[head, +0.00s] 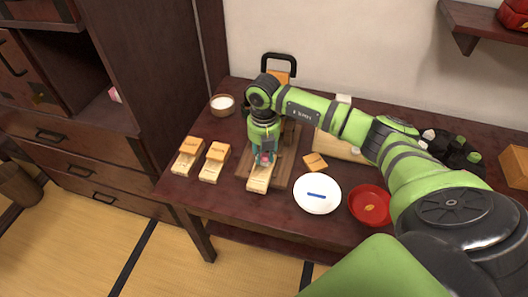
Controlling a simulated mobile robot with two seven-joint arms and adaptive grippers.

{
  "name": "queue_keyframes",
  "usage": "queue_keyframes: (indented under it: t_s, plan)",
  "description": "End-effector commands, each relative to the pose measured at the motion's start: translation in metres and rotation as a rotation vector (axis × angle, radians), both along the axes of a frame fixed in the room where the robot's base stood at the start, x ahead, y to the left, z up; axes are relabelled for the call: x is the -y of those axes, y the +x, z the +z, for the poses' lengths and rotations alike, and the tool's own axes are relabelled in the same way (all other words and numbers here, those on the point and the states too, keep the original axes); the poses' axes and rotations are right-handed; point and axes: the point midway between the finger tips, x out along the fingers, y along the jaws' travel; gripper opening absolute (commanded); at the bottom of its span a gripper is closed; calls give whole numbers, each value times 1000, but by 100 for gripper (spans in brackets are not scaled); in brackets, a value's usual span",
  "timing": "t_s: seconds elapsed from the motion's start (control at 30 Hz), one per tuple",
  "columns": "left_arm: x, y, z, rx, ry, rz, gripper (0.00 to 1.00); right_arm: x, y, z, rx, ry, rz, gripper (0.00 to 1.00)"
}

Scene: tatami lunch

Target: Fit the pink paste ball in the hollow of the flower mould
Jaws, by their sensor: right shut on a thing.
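My right gripper (264,160) reaches down over the wooden board on the table and is shut on the pink paste ball (265,158), of which only a small part shows between the fingers. Directly below and in front of it lies a pale wooden mould (258,182) on the board's front edge. Its hollow is hidden by the gripper, so I cannot tell its shape or whether the ball touches it. Two similar moulds, a left one (182,168) and a middle one (210,173), lie further left with darker blocks at their far ends. My left gripper is out of view.
A white plate (328,205) with a blue strip and a red bowl (367,212) stand right of the board (243,165). A small wooden block (315,162) lies behind the plate. A bowl of white powder (222,103) stands at the back left. The front left table corner is clear.

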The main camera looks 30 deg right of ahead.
Motion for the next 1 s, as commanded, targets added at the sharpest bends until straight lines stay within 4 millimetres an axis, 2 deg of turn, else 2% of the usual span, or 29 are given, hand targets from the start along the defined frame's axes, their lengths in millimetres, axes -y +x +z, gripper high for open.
queue_keyframes:
  t_s: [0.7, 0.73, 0.77, 0.8, 1.0]
  plan:
    - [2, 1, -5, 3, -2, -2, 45, 0, 0, -9, 0, 0, 0, 14]
    - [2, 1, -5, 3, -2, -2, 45, 0, 0, -9, 0, 0, 0, 38]
    - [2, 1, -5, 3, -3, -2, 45, 0, 0, -9, 0, 0, 0, 50]
    - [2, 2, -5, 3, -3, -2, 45, 0, 0, -9, 0, 0, 0, 57]
    - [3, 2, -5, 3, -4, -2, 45, 0, 0, -9, 0, 0, 0, 57]
